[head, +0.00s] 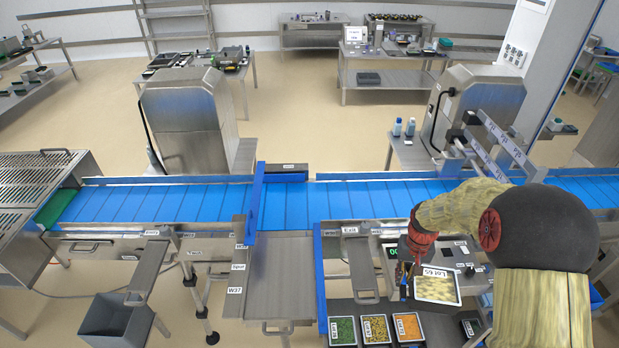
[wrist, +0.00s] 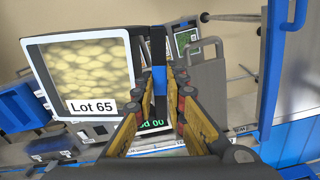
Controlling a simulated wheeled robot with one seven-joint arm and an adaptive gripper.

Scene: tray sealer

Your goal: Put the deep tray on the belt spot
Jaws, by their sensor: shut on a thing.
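The tray is in front of the blue belt (head: 300,202), over the scale area. I cannot make out a marked spot on the belt; the stretch in front of my arm is bare.
Small trays with green (head: 342,330), yellow-brown (head: 376,329) and orange (head: 408,327) contents stand below the held tray. A steel chute (head: 280,270) lies in front of the belt. Blue rails line the belt.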

